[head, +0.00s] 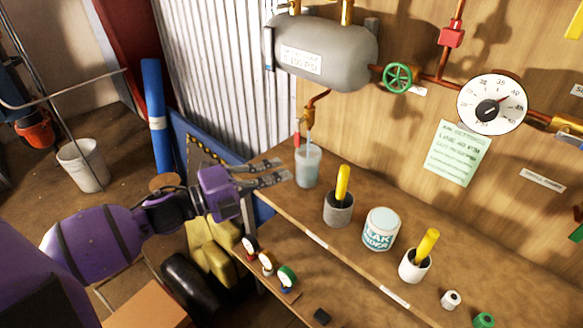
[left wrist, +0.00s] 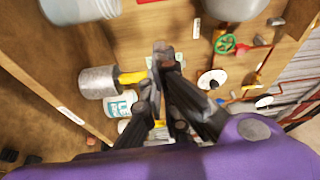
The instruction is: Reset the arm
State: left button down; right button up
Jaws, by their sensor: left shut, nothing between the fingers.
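My left arm, purple and black, comes in from the left in the head view. Its left gripper (head: 281,172) is shut and empty, with the fingers pointing right at the left end of the wooden bench (head: 300,215). The fingertips are close to a clear cup (head: 307,167) under the tank's drain; I cannot tell if they touch it. In the left wrist view the dark fingers (left wrist: 163,60) reach upward in the picture. My right gripper is not in view.
On the bench stand a grey cup (head: 338,210) and white cup (head: 413,267) with yellow handles, and a leak finder tub (head: 379,231). Above are a grey tank (head: 325,55), green valve wheel (head: 398,77) and dial gauge (head: 491,104). Small gauges (head: 267,262) sit on a lower shelf.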

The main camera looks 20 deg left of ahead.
pick_arm(q)
jog(key=shift+s+a, duration=0.2)
dwell(0.5)
jog(key=s+a+f+n+y+p, duration=0.1)
jog(key=s+f+n+y, duration=0.25)
jog(key=f+n, duration=0.3)
jog(key=s+a+f+n+g+y, duration=0.1)
jog(key=s+f+n+y, duration=0.3)
jog(key=f, duration=0.4)
jog(key=s+a+f+n+y+p, duration=0.1)
jog(key=s+a+f+n+y, duration=0.15)
jog(key=f+n, duration=0.45)
jog(key=s+d+f+n+g+p, duration=0.1)
jog(key=s+d+f, duration=0.4)
jog(key=s, duration=0.5)
jog(key=s+d+f+n+g+y, duration=0.1)
jog(key=s+d+f+n+g, duration=0.2)
jog(key=s, duration=0.8)
notch_tip(320, 180, down, 3)
jog(key=d+n, duration=0.2)
jog(key=n, duration=0.1)
jog(key=shift+g+p, duration=0.3)
jog(key=shift+p, duration=0.05)
jog(key=shift+d+f, duration=0.1)
